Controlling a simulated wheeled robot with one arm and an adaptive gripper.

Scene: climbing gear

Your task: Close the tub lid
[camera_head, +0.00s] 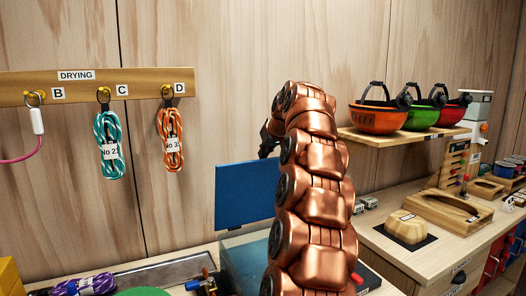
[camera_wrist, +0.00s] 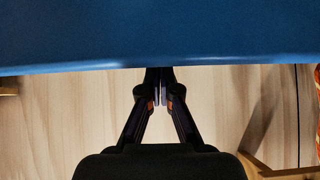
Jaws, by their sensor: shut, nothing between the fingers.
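The tub lid (camera_head: 245,195) is a flat blue panel standing raised, close to upright, at the back of the tub (camera_head: 238,262), a bluish box partly hidden by my arm. In the wrist view the blue lid (camera_wrist: 160,35) fills the top. My gripper (camera_wrist: 160,92) is shut and empty, its fingertips at the lid's edge; I cannot tell whether they touch. In the head view my copper arm hides most of the gripper; a dark part (camera_head: 268,140) shows above the lid's upper right corner.
A rack marked DRYING (camera_head: 75,87) with hung ropes is on the wall at left. A shelf (camera_head: 400,140) with several helmets is at right, above a bench holding a wooden tray (camera_head: 450,208) and a tan block (camera_head: 408,227). A purple rope coil (camera_head: 88,285) lies at front left.

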